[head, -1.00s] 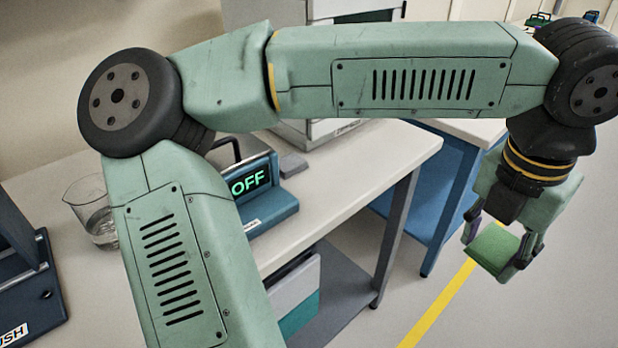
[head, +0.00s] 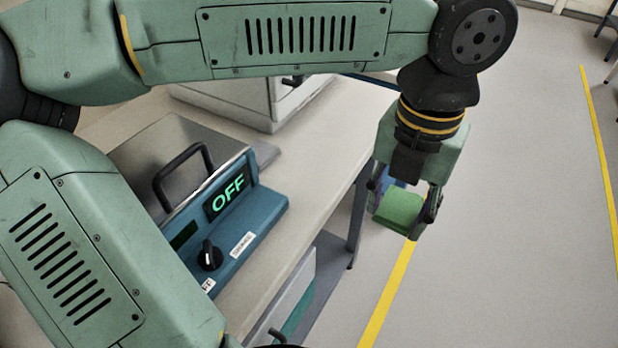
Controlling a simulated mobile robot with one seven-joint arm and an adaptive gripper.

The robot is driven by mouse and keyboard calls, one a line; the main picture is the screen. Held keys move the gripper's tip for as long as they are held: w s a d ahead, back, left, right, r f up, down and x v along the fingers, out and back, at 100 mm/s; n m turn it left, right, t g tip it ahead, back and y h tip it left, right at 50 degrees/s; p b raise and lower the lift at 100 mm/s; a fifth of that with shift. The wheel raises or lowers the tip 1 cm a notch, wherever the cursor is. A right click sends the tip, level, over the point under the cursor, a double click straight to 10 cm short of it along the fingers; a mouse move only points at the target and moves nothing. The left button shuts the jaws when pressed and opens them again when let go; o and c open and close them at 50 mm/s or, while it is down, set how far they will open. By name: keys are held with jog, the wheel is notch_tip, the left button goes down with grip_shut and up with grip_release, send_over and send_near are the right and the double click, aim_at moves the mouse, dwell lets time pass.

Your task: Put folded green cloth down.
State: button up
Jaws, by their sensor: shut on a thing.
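The folded green cloth (head: 399,208) is between the fingers of my gripper (head: 405,203) in the head view. My gripper points down and is shut on the cloth. It holds the cloth in the air beyond the right edge of the bench, with floor and a yellow line seen behind it. Nothing shows under the cloth in contact with it.
The pale bench (head: 318,165) has a blue device (head: 236,222) with a handle, a knob and a lit "OFF" display. A pale boxy unit (head: 262,103) stands at the back. Bare bench top lies between device and right edge. A yellow line (head: 385,300) crosses the grey floor.

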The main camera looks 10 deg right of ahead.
jog(key=p, duration=0.5)
send_over(308, 187)
jog(key=s, duration=0.1)
jog(key=shift+d+f, duration=0.3)
jog(key=shift+f, duration=0.35)
jog(key=shift+w+a, duration=0.35)
jog(key=shift+w, duration=0.15)
notch_tip(308, 187, down, 3)
jog(key=shift+s+r+p, duration=0.1)
jog(key=shift+r+p, duration=0.05)
jog(key=shift+p, duration=0.4)
jog(key=shift+d+f, duration=0.1)
jog(key=shift+f, duration=0.25)
jog(key=shift+f, duration=0.15)
jog(key=o, duration=1)
jog(key=shift+r, duration=0.2)
